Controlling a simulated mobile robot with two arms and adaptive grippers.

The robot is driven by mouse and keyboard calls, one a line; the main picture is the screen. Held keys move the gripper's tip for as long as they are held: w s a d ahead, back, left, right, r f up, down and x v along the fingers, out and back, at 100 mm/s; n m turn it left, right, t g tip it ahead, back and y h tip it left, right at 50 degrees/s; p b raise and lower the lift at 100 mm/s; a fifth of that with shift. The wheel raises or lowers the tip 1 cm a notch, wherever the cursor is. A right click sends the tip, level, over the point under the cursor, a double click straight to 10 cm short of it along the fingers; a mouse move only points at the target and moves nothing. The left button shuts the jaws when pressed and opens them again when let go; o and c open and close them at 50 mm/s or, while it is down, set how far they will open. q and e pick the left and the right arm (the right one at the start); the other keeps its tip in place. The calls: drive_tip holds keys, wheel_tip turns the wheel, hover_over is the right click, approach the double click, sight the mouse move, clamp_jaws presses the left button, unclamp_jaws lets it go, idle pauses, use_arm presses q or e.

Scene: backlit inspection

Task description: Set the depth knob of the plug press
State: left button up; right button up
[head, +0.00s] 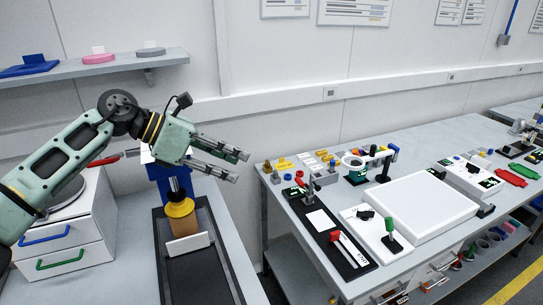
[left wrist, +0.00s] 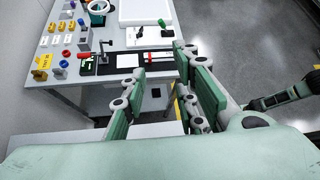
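What I take to be the plug press (head: 158,178) stands at the left in the head view, a blue body with a dark plunger over a yellow round piece (head: 180,208) and a brown block (head: 202,222). A red handle (head: 104,161) sticks out to its left. My left gripper and forearm cover its upper part, and I cannot make out the depth knob. My left gripper (head: 238,166) is open and empty, in the air above and right of the press, pointing right. In the left wrist view its fingers (left wrist: 162,70) are apart with nothing between them. My right gripper is not in view.
A workbench (head: 288,212) on the right holds a white panel (head: 415,213), a black tray with a red-handled part (head: 335,237) and several small coloured parts. A white drawer unit (head: 65,235) stands at left. A shelf (head: 100,64) hangs above. A floor gap separates the benches.

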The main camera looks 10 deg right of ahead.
use_arm(q)
drive_tip(key=s+d+r+n+t+h, duration=0.1)
drive_tip(key=s+d+n+h, duration=0.2)
drive_tip(key=d, duration=0.6)
drive_tip(key=shift+r+n+t+h, duration=0.4)
drive_tip(key=shift+n+h, duration=0.8)
drive_tip(key=shift+h, duration=0.6)
drive_tip(key=shift+f, duration=0.1)
